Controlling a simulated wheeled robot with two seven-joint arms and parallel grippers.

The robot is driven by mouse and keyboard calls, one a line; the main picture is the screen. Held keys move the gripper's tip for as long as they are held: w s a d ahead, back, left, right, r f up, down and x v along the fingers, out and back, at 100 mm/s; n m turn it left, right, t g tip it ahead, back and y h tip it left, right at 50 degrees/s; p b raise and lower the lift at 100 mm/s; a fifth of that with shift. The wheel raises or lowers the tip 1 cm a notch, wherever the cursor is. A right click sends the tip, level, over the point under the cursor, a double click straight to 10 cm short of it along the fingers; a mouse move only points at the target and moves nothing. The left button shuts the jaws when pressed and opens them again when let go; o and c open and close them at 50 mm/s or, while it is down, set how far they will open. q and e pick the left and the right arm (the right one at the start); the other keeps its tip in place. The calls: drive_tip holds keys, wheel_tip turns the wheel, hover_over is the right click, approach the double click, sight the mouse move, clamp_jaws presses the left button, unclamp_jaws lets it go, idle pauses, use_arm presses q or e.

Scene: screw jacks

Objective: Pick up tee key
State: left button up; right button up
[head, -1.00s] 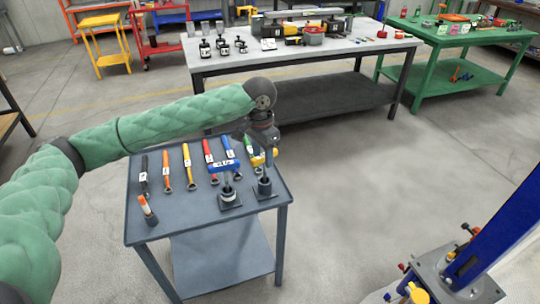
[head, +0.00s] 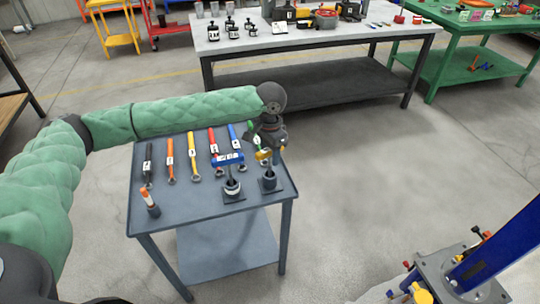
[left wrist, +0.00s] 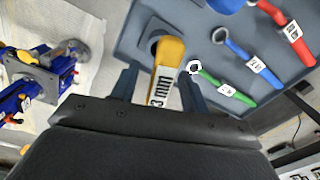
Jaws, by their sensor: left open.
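The yellow tee key (head: 263,155) stands upright in a dark square holder at the right side of the small grey-blue table. Its yellow handle (left wrist: 169,60) shows in the left wrist view with a white label reading "3 mm", its first part possibly hidden. My left gripper (left wrist: 160,90) is open, with one finger on each side of the handle; I cannot tell whether they touch it. In the head view my left gripper (head: 269,146) is over the yellow key and partly hides it. A blue tee key (head: 228,160) stands in the holder to its left. My right gripper is not in view.
Several coloured wrenches lie along the table, including a green one (left wrist: 226,88) close to my left gripper. An orange-capped tool (head: 149,200) stands at the front left. A blue-and-grey jack assembly (head: 448,268) is at the lower right. A grey workbench (head: 315,40) stands behind.

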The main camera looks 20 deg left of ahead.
use_arm(q)
drive_tip(key=shift+f, duration=0.4)
drive_tip(key=shift+c, duration=0.4)
clamp_jaws()
drive_tip(key=shift+r, duration=0.1)
